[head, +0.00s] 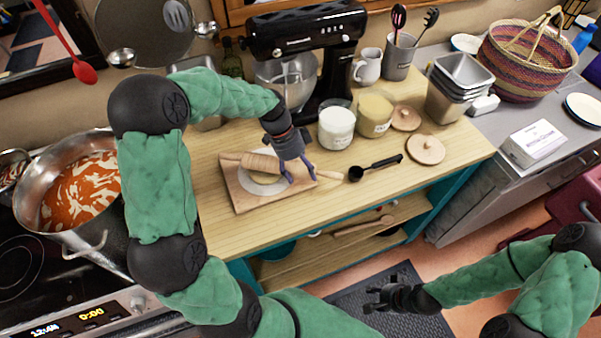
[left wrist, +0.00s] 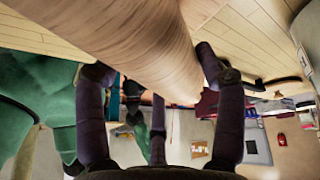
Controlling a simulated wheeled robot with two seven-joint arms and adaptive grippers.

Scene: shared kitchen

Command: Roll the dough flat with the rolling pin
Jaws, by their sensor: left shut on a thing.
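The wooden rolling pin (head: 258,161) lies across the board, over a pale, flat round of dough (head: 262,185). The dough rests on a wooden board (head: 245,203) near the counter's front, and the pin partly hides it. My left gripper (head: 299,174) reaches down from above and is shut on the right part of the pin. In the left wrist view, the pin (left wrist: 130,40) passes between the gripper's fingers (left wrist: 155,75). My right gripper (head: 376,299) is low, in front of the counter and over the dark floor mat, apart from the pin. It looks open and empty.
A black measuring scoop (head: 375,167) lies just right of the pin's handle. Glass jars (head: 337,125) and a stand mixer (head: 300,60) stand behind. A pot of red sauce (head: 80,190) is on the stove at left. Wooden lids (head: 426,149) lie at right.

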